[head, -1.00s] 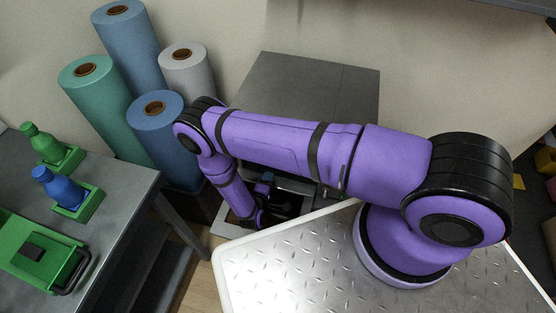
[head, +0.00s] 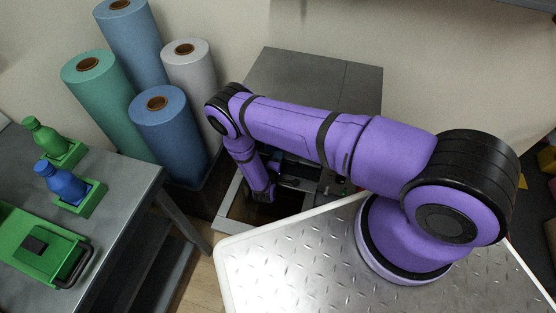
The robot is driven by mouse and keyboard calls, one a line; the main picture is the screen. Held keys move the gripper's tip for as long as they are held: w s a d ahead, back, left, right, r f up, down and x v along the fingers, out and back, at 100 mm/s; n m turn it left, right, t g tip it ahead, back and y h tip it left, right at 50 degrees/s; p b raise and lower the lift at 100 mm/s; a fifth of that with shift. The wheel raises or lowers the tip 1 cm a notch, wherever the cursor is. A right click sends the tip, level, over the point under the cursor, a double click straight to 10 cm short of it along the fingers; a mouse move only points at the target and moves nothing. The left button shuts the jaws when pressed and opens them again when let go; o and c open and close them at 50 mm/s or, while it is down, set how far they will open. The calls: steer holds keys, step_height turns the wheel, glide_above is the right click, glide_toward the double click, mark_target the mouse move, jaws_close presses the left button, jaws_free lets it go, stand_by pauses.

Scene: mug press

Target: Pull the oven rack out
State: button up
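The oven is a grey box (head: 310,85) against the back wall, behind my purple arm. Its front door (head: 228,212) seems to be lowered, its pale frame around a dark pane showing below the arm. My gripper (head: 297,185) is dark and small, partly behind the arm, at the oven's front opening just above the door. I cannot tell whether its fingers are open or shut, or whether they touch anything. The oven rack cannot be made out; the inside of the oven is hidden by my arm and the oven top.
Several upright rolls (head: 165,125) stand left of the oven. A narrow strip of floor shows between table and my base.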

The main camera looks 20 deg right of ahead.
steer(key=shift+c, duration=0.2)
jaws_close()
steer(key=f+v, duration=0.1)
steer(key=v, duration=0.6)
steer(key=f+v, duration=0.2)
steer(key=v, duration=0.6)
steer(key=f+v, duration=0.1)
steer(key=v, duration=0.6)
steer(key=shift+s+a+f, duration=0.3)
steer(key=shift+s+a, duration=0.1)
steer(key=shift+s, duration=0.15)
steer(key=shift+o, duration=0.2)
jaws_free()
steer(key=shift+a, duration=0.1)
